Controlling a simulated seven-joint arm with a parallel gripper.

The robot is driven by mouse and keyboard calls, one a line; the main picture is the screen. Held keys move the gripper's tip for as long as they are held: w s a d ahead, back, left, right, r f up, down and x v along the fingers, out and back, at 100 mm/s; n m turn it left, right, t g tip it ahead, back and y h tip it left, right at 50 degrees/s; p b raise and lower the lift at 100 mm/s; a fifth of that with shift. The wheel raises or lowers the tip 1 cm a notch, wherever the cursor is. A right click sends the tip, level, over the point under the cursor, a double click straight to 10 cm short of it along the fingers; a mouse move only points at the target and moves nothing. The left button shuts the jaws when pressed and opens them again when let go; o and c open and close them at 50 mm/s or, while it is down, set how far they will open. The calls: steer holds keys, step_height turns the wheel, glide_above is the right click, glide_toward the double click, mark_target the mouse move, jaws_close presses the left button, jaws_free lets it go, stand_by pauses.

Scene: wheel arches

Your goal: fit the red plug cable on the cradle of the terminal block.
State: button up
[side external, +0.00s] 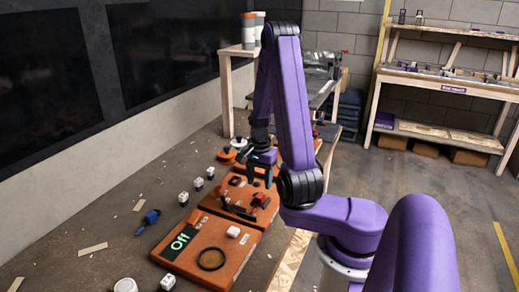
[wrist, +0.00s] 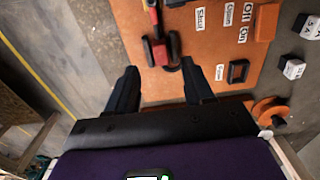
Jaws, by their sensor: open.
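My gripper (side external: 260,178) is open and empty, pointing down over the orange boards in the side view. In the wrist view its two dark fingers (wrist: 160,84) stand wide apart. A red piece with black rounded parts (wrist: 160,54) lies on an orange board, just beyond the gap between the fingertips; it looks like the red plug cable, but I cannot be sure. In the side view a small red piece (side external: 260,199) shows on the middle orange board, beside black parts. I cannot tell which part is the terminal block's cradle.
The nearer orange board (side external: 205,256) carries an "Off" label, a white button and a black ring. A blue piece (side external: 148,220) and several white lettered cubes (side external: 183,198) lie to the left. Orange round pieces (side external: 228,154) sit behind. A black square frame (wrist: 238,71) is right of the fingers.

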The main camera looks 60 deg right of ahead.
step_height(320, 180, up, 11)
steer(key=w+a+r+n, duration=0.1)
steer(key=w+a+n, duration=0.2)
steer(key=a+n, duration=1.25)
steer(key=s+a+n, duration=0.4)
steer(key=s+n, duration=0.3)
steer(key=s, duration=0.2)
steer(key=s+a+n, duration=0.4)
steer(key=s+n, duration=0.4)
steer(key=s, duration=0.1)
steer(key=shift+a, duration=0.15)
steer(key=shift+o, duration=0.3)
